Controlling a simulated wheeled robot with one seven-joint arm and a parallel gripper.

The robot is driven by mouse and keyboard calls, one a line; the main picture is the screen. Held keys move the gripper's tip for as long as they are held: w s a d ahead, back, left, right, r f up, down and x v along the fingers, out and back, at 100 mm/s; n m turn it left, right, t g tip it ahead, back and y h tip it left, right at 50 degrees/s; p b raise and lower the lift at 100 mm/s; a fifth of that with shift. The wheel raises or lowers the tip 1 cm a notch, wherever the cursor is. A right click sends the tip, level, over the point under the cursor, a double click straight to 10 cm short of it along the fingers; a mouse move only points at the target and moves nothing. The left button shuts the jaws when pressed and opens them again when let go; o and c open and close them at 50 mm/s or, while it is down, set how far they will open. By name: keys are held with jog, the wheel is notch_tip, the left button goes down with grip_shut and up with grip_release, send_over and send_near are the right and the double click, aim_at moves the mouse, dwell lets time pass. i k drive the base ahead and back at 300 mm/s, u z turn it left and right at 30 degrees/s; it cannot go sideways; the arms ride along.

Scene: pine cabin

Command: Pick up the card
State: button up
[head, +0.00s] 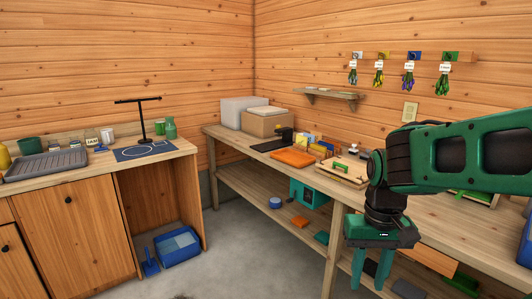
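No item is clear enough for me to name it as the card. Small white and yellow upright pieces (310,140) stand on the long workbench (233,133), too small to identify. A small label (92,142) sits on the left counter. My gripper (371,276) points down at the right, in front of the workbench's front edge. Its two green fingers are apart, with nothing visible between them. My arm hides part of the bench on the right.
An orange mat (292,158) and a wooden tray (342,173) lie on the bench, with boxes (267,122) at its back corner. Bundles hang from a wall rail (432,57). The left counter holds a grey tray (46,166) and a black stand (140,120). A blue bin (180,257) sits on the floor.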

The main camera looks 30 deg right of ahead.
aim_at(318, 136)
jog(key=u, duration=0.35)
jog(key=i, duration=3.05)
jog(key=z, duration=0.85)
jog(key=i, duration=1)
jog(key=z, duration=1)
jog(key=i, duration=0.55)
jog(key=z, duration=0.25)
